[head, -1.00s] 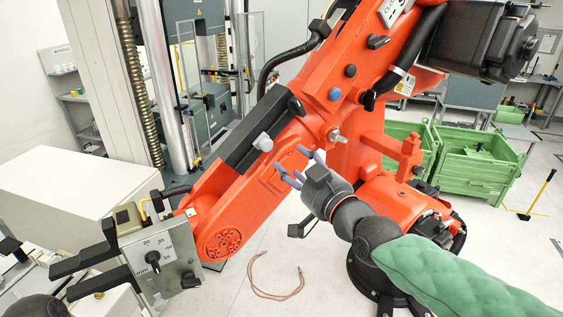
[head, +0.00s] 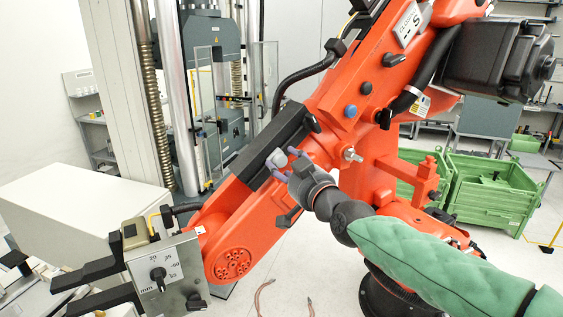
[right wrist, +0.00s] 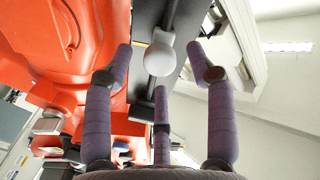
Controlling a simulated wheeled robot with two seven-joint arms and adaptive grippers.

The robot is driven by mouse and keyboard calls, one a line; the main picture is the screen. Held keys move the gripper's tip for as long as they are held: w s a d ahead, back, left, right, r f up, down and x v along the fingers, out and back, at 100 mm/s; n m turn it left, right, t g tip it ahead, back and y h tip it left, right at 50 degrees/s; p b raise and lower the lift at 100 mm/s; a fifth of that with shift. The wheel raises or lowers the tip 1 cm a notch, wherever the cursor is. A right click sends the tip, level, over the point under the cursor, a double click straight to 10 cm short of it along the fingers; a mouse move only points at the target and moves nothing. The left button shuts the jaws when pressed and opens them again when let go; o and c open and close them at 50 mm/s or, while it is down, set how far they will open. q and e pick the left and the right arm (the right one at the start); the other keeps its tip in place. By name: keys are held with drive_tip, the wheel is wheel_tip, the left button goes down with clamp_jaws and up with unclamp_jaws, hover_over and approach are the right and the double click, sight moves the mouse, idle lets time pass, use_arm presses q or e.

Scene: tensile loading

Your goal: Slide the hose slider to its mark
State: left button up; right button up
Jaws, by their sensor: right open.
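The hose slider seems to be the pale grey round knob (head: 276,158) on the black rail (head: 248,158) along the orange robot arm (head: 330,115). My right gripper (head: 281,166) is open, its purple fingers close around the knob's lower right side. In the right wrist view the knob (right wrist: 159,60) sits between the tips of the spread fingers (right wrist: 160,68). I cannot tell whether any finger touches it. I cannot make out a mark on the rail. My left gripper is not in view.
A grey panel with a dial (head: 165,272) sits at the orange arm's lower left end. A black hose (head: 300,75) loops above the rail. Green crates (head: 490,190) stand at the right, a pale cabinet (head: 75,205) at the left. A thin red-brown cable (head: 264,298) lies on the floor.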

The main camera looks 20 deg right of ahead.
drive_tip(key=shift+x, duration=1.25)
clamp_jaws()
drive_tip(key=shift+r, duration=0.1)
drive_tip(key=shift+d+r, duration=0.1)
drive_tip(key=shift+w+d, duration=0.15)
drive_tip(key=shift+d, duration=0.05)
unclamp_jaws()
drive_tip(key=shift+a, duration=0.2)
drive_tip(key=shift+d, duration=0.2)
